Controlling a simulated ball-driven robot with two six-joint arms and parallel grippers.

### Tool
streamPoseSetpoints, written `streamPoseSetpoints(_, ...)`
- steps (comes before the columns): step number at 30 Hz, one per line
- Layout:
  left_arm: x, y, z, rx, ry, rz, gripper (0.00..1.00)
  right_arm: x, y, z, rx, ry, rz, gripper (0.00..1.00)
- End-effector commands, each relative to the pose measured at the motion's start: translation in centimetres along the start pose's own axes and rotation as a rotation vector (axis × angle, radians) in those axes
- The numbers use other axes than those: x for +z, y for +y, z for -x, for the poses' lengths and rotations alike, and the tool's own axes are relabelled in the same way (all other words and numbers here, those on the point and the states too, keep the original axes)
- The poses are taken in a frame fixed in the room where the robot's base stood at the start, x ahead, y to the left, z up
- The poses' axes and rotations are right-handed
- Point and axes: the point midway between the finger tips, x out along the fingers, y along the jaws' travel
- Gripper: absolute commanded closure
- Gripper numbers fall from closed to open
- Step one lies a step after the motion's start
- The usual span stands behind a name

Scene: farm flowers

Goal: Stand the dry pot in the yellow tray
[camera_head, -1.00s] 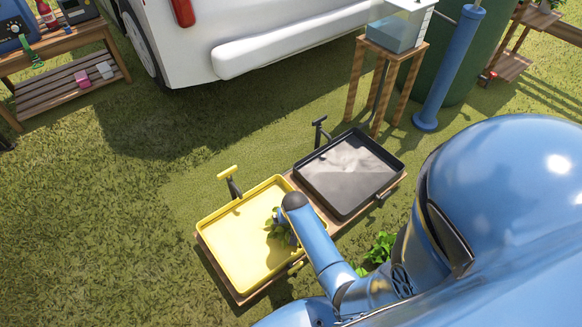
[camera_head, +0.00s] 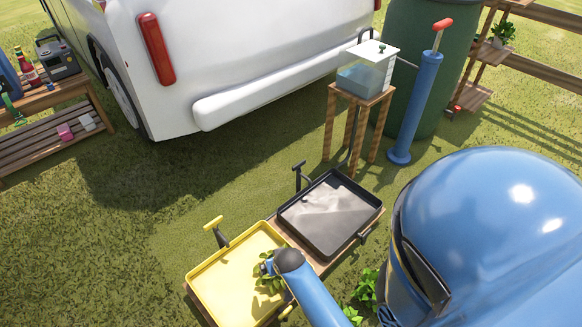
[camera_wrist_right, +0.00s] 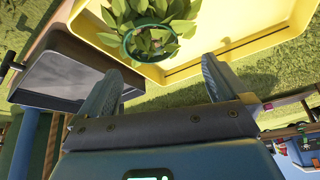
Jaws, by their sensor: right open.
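The yellow tray (camera_head: 222,278) sits on a low wooden stand in the head view; it also shows in the right wrist view (camera_wrist_right: 235,38). A leafy green plant (camera_head: 266,279) is at the tray's right side, partly hidden by my right arm. In the right wrist view its leaves (camera_wrist_right: 163,14) rise from a pot with a dark green rim (camera_wrist_right: 129,46), which appears to stand inside the tray. My right gripper (camera_wrist_right: 158,78) is open, its fingers apart and clear of the pot. I cannot tell the soil's dryness. My left gripper is not in view.
A black tray (camera_head: 330,238) with a shiny floor adjoins the yellow one. More green leaves (camera_head: 366,290) show beside my body. A water tank (camera_head: 365,78) on a wooden stool, a blue pump (camera_head: 415,110) and a white vehicle (camera_head: 240,60) stand behind. Grass on the left is clear.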

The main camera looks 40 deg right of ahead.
Motion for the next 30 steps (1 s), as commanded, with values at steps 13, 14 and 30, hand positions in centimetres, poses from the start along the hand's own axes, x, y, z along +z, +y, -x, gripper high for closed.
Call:
streamPoseSetpoints(13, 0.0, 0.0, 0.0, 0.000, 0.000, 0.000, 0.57, 3.6, -2.0, 17.8, -0.205, 0.741, 0.177, 0.00)
streamPoseSetpoints(14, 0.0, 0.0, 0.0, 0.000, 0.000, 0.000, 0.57, 3.6, -2.0, 19.3, -0.213, 0.785, 0.184, 0.00)
streamPoseSetpoints(30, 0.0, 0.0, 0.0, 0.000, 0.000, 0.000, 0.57, 3.3, -1.8, 30.0, -0.265, 1.079, 0.215, 0.00)
